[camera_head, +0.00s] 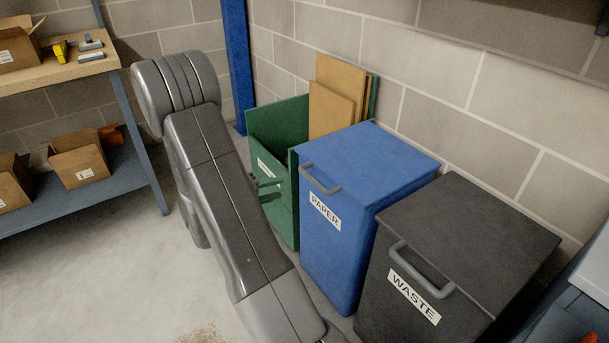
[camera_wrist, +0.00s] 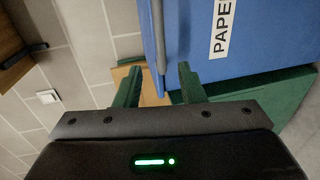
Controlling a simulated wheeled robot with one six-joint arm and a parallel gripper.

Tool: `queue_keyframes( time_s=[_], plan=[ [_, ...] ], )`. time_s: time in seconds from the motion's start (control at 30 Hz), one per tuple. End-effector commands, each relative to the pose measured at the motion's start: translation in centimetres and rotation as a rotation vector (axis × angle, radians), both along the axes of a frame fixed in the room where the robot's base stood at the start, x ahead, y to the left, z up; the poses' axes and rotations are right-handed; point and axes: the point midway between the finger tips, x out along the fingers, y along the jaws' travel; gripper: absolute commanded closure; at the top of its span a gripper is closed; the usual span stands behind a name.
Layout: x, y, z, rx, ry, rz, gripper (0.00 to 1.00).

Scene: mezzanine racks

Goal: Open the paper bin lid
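The blue paper bin (camera_head: 340,240) stands against the wall, labelled PAPER. Its blue lid (camera_head: 372,155) is closed, with a grey handle (camera_head: 320,182) at the front edge. My gripper (camera_head: 268,184) is to the left of that handle, in front of the green bin. In the wrist view my gripper (camera_wrist: 158,70) is open, its two green fingers apart with nothing held. The grey handle (camera_wrist: 158,35) lines up with the gap between the fingertips. I cannot tell whether its end is between them. The PAPER label (camera_wrist: 221,28) is to the right.
A dark waste bin (camera_head: 455,260) stands to the right of the blue bin. An open green bin (camera_head: 275,165) with cardboard sheets (camera_head: 335,92) stands to its left. Shelves with boxes (camera_head: 78,160) are at the far left. The floor (camera_head: 110,270) in front is clear.

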Motion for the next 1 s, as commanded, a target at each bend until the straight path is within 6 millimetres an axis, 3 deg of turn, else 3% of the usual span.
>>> queue_keyframes(
  time_s=[0.7,1.0],
  plan=[
    [6.2,-8.8,-2.3,0.001,0.000,-0.006,0.64],
    [7.7,-10.7,-2.8,0.002,-0.001,-0.002,0.64]
  ],
)
